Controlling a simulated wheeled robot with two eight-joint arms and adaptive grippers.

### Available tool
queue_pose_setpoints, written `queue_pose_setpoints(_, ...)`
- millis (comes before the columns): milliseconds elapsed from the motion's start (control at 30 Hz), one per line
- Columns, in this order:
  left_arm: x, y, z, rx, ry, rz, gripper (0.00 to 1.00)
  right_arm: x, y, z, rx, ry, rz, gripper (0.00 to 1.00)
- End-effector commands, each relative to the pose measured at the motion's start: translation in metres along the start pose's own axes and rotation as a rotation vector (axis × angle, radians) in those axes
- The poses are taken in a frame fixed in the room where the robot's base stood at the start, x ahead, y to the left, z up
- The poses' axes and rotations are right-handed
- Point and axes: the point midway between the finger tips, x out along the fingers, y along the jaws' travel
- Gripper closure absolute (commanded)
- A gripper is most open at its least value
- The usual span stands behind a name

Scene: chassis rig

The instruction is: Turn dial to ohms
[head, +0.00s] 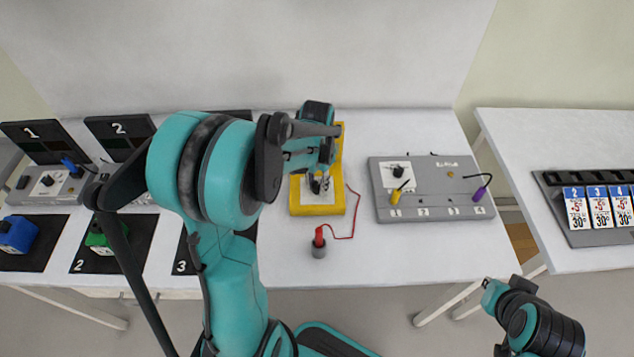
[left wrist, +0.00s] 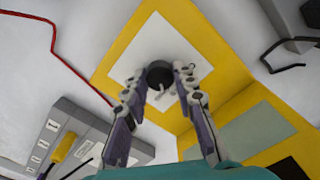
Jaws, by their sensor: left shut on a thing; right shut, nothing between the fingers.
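The yellow multimeter (head: 299,207) stands on the white table with a white panel on its base. Its black round dial (left wrist: 158,73) sits on the white panel, with a small light pointer on it. My left gripper (head: 317,184) is over that panel from above. In the left wrist view its two fingers (left wrist: 161,78) stand on either side of the dial and are shut on it. In the head view the dial is mostly hidden by the gripper. Part of my right arm shows at the lower right of the head view, but its fingers cannot be seen.
A red probe (head: 319,238) stands in a grey holder, its red wire running to the meter. A grey board (head: 430,205) with a yellow probe (head: 396,196) and a purple probe (head: 480,192) lies right of the meter. Numbered black stations fill the left. The table's front right is clear.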

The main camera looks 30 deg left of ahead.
Motion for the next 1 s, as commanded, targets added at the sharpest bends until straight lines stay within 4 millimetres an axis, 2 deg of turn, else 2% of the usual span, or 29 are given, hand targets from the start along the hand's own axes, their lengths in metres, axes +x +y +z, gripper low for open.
queue_pose_setpoints(300, -0.0001, -0.0001, -0.0002, 0.124, 0.0, 0.0, 1.0, -0.0006, 0.0, -0.0005, 0.0, 0.0, 0.0, 1.0)
queue_pose_setpoints(867, 0.0, -0.0001, -0.0003, 0.149, 0.001, 0.0, 1.0, -0.0007, 0.0, -0.0005, 0.0, 0.0, 0.0, 1.0)
queue_pose_setpoints(900, 0.0, -0.0001, -0.0003, 0.149, 0.001, 0.0, 0.63, -0.0007, 0.0, -0.0005, 0.0, 0.0, 0.0, 1.0)
queue_pose_setpoints(933, 0.0, -0.0001, -0.0003, 0.149, 0.001, 0.0, 0.55, -0.0007, 0.0, -0.0005, 0.0, 0.0, 0.0, 1.0)
queue_pose_setpoints(1000, 0.0, -0.0001, -0.0002, 0.149, 0.0, 0.0, 0.52, -0.0007, 0.0, -0.0005, 0.0, 0.0, 0.0, 1.0)
